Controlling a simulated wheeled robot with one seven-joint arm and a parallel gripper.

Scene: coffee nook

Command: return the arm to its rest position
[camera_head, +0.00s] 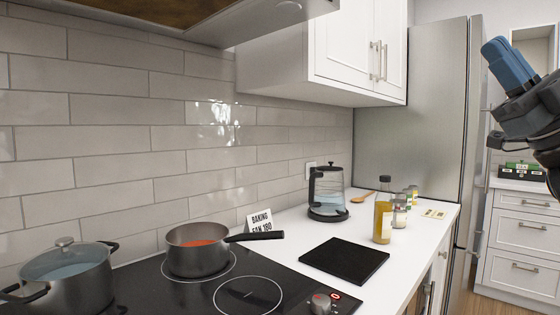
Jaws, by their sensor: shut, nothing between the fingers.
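Part of my arm (530,105) shows at the upper right edge, with a blue section angled up to the left and dark joints below it. It is raised in the air, in front of the fridge's right side and the far drawers in the picture. The rest of it runs out of the picture at the right. No object is seen held in the visible part of the arm.
The hob (205,297) bears a lidded pot (68,280) and a saucepan (198,256). On the counter stand a kettle (327,195), an oil bottle (383,215), small jars (400,212) and a black board (345,261). A steel fridge (415,130) and white drawers (525,235) lie beyond.

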